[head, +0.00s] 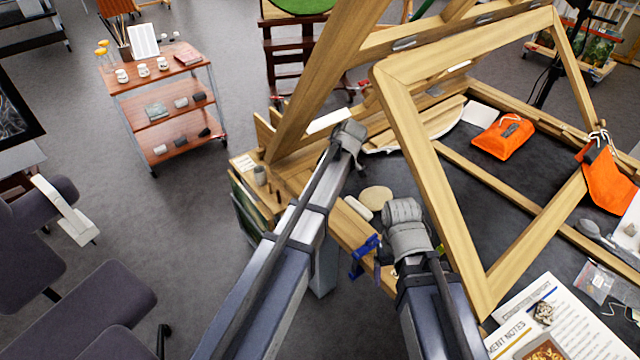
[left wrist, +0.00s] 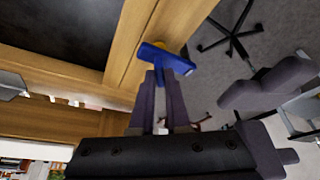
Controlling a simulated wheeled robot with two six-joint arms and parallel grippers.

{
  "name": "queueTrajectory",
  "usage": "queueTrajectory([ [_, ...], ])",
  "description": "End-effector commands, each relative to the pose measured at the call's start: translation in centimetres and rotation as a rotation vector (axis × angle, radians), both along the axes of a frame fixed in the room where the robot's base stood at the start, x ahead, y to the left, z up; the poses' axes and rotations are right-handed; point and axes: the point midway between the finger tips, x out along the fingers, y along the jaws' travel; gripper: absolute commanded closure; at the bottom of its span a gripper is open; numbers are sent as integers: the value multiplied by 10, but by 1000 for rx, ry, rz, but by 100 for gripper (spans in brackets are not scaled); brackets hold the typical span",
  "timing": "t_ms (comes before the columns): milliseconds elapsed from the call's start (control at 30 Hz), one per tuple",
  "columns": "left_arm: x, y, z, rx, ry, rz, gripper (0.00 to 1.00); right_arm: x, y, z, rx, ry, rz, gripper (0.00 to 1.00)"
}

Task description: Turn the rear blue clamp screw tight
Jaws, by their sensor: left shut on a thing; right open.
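In the left wrist view a blue clamp screw handle (left wrist: 166,58) with a crossbar shows against a wooden beam. My left gripper (left wrist: 162,76) is shut on this handle, its two dark fingers reaching up to the crossbar. The screw's thread is hidden. In the head view a blue clamp (head: 361,257) sits at the edge of the wooden bench, just left of my right arm. I cannot tell whether it is the clamp at my left gripper.
A large wooden frame (head: 430,180) stands tilted on the bench to the right. Orange pouches (head: 502,137), a notes sheet (head: 530,318) and a round pale disc (head: 376,197) lie around it. A shelf cart (head: 170,107) stands at the back left. Grey floor between is clear.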

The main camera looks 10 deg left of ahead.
Motion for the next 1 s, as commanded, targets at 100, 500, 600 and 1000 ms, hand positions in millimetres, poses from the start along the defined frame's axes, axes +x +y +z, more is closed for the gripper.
queueTrajectory([
  [100, 0, 0, 0, 0, 0, -3, 100, 0, 0, 0, 0, 0, 0, 18],
  [500, -4, 0, 0, -1, 0, -186, 100, 0, 0, 0, 0, 0, 0, 18],
  [600, -5, 1, 0, 0, -1, -275, 100, 0, 0, 0, 0, 0, 0, 18],
  [1000, -6, 2, 0, -1, -1, -655, 100, 0, 0, 0, 0, 0, 0, 18],
])
